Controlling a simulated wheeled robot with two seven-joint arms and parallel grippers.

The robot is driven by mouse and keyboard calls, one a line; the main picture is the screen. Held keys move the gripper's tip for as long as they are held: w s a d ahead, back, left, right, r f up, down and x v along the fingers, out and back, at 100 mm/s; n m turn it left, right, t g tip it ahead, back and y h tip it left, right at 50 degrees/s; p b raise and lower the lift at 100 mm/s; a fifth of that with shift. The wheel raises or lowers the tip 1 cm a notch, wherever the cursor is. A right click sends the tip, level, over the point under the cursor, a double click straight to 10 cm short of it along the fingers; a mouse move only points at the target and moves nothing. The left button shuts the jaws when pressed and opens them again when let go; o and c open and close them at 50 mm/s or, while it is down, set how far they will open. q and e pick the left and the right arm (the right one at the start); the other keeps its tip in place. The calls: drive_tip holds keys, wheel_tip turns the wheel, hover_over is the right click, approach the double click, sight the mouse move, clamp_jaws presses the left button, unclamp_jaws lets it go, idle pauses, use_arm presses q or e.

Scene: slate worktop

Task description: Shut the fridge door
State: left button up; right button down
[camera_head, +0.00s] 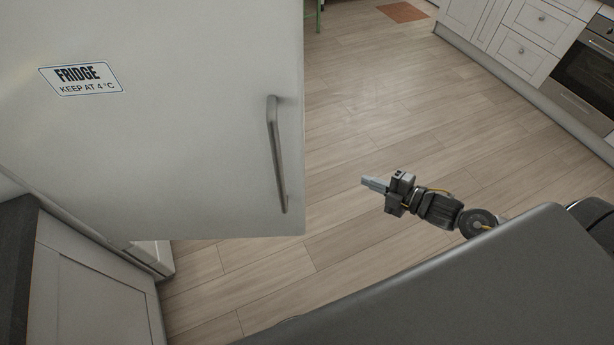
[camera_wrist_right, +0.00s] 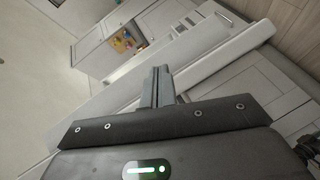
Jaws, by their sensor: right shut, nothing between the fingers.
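The fridge door (camera_head: 190,150) is a large pale grey panel with a "FRIDGE KEEP AT 4 °C" label (camera_head: 81,77). It stands open, swung out over the floor at the left of the head view. Its grey vertical bar handle (camera_head: 276,155) is near its right edge. A small part of the white fridge body (camera_head: 152,256) shows below the door; the inside is hidden. My right gripper (camera_head: 364,183) is shut and empty, to the right of the handle and apart from the door. Its closed fingers (camera_wrist_right: 157,86) show in the right wrist view. My left gripper is out of view.
A pale cabinet (camera_head: 90,295) with a dark worktop (camera_head: 20,250) is at the lower left. White drawers (camera_head: 528,43) and an oven (camera_head: 585,75) stand at the upper right. An orange mat (camera_head: 403,12) lies far back. The wooden floor (camera_head: 380,100) right of the door is clear.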

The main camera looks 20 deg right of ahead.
drive_tip(key=s+a+r+n+g+y+b, duration=0.1)
drive_tip(key=s+a+r+n+g+y, duration=0.15)
drive_tip(key=s+a+r+n, duration=0.35)
drive_tip(key=s+a+r+n+g+y+b, duration=0.1)
drive_tip(key=s+a+r+n+y, duration=0.2)
drive_tip(key=r, duration=0.5)
drive_tip(key=w+a+y+p, duration=0.1)
drive_tip(key=w+a+p, duration=0.4)
drive_tip(key=w+a, duration=0.3)
drive_tip(key=shift+w+a+f, duration=0.2)
drive_tip(key=shift+w+a, duration=0.05)
drive_tip(key=shift+w, duration=0.9)
